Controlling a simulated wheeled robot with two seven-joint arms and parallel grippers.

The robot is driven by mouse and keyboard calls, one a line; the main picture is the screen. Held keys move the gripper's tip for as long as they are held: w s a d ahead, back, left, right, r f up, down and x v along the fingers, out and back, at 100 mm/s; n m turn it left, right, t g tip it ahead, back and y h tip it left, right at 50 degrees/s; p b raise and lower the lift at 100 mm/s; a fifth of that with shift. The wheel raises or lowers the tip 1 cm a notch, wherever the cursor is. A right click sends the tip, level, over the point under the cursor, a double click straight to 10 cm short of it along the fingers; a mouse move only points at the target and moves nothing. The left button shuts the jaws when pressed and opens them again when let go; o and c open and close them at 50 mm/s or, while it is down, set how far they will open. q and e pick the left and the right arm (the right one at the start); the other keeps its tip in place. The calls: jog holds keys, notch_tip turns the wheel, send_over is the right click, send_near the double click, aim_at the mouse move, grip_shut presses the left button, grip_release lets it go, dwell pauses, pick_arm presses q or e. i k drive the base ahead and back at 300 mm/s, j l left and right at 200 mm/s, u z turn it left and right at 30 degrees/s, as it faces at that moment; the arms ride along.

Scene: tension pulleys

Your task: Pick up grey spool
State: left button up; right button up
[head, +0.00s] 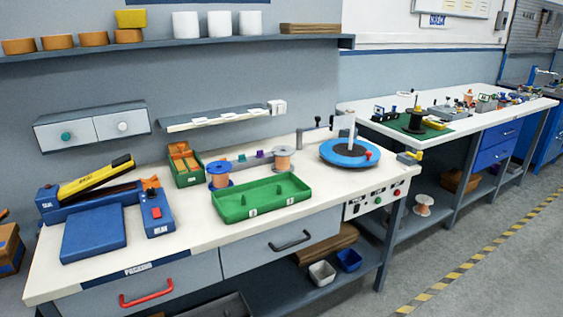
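A spool (283,158) with copper-coloured winding and greyish flanges stands upright on the white bench, behind the green tray's right end. A blue-flanged spool (219,175) with copper winding stands left of it, near the tray's back left corner. A pale spool (423,204) with a copper-coloured middle is on the lower shelf of the bench at the right. A black spool (416,121) stands on the green mat of that bench. Neither of my grippers is in view.
The green tray (234,216) looks empty. A blue round turntable (349,153) with an upright post stands at the bench's right end. Blue devices (94,233) fill the left end. A shelf (207,41) runs above. The floor at the right is clear.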

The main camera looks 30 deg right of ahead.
aim_at(283, 153)
jog(key=z, duration=0.5)
jog(key=i+j+z, duration=0.15)
jog(key=i+z, duration=0.25)
jog(key=i+j+z, duration=0.15)
jog(key=z, duration=0.2)
jog(key=i+j+z, duration=0.15)
jog(key=i+j, duration=0.25)
jog(key=j, duration=0.15)
jog(key=i+j+z, duration=0.1)
jog(key=i+j, duration=0.3)
jog(key=j, duration=0.15)
jog(key=k+l+z, duration=0.1)
jog(key=z, duration=0.2)
jog(key=i+j+u, duration=0.15)
jog(key=u, duration=0.15)
